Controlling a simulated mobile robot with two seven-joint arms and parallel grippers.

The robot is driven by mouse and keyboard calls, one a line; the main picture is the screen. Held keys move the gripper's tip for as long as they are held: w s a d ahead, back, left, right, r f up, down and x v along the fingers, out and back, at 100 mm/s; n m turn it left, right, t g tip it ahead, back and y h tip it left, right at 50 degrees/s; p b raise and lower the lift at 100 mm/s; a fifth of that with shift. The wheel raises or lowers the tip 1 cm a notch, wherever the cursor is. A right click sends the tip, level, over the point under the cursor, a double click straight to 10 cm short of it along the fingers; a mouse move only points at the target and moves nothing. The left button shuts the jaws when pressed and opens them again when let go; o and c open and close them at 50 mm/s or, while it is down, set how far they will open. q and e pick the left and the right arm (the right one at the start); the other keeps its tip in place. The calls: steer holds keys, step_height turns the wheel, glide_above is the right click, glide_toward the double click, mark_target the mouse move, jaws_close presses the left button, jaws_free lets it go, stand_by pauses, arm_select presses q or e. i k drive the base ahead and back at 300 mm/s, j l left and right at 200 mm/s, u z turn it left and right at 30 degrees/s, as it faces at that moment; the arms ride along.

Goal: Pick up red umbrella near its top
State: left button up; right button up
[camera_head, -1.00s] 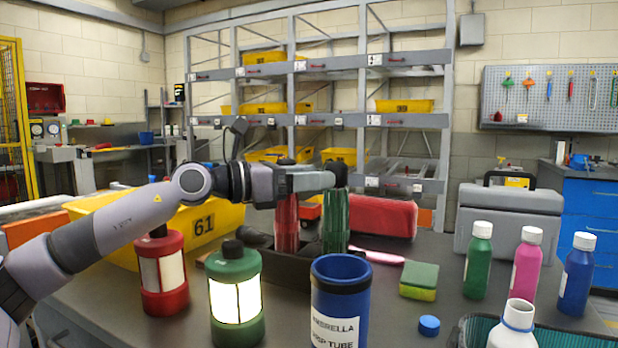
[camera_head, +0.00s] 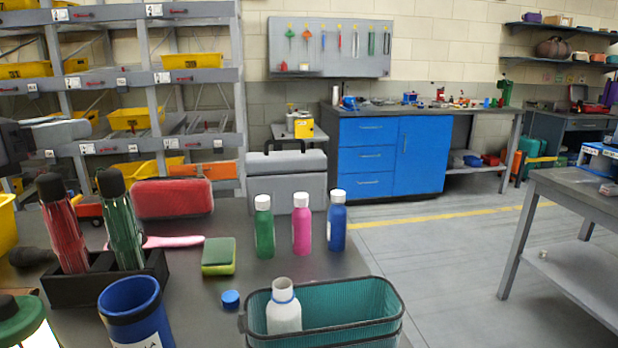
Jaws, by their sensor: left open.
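The red umbrella (camera_head: 64,232) is folded and stands upright, leaning slightly, in a black holder (camera_head: 90,288) at the left of the table. Its dark handle points up. The green umbrella (camera_head: 122,232) stands just to its right in the same holder. My left gripper (camera_head: 72,131) shows only in part at the left edge, above the umbrella handles and apart from them in the picture. It is open and holds nothing that I can see. My right gripper is not in view.
A blue tube (camera_head: 135,306) and a green lantern (camera_head: 22,322) stand in front of the holder. A red case (camera_head: 172,198), pink object, sponge (camera_head: 218,257), bottles and a teal basket (camera_head: 345,330) lie to the right. Shelving stands behind.

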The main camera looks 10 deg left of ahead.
mark_target(68, 242)
steer(key=k, duration=0.95)
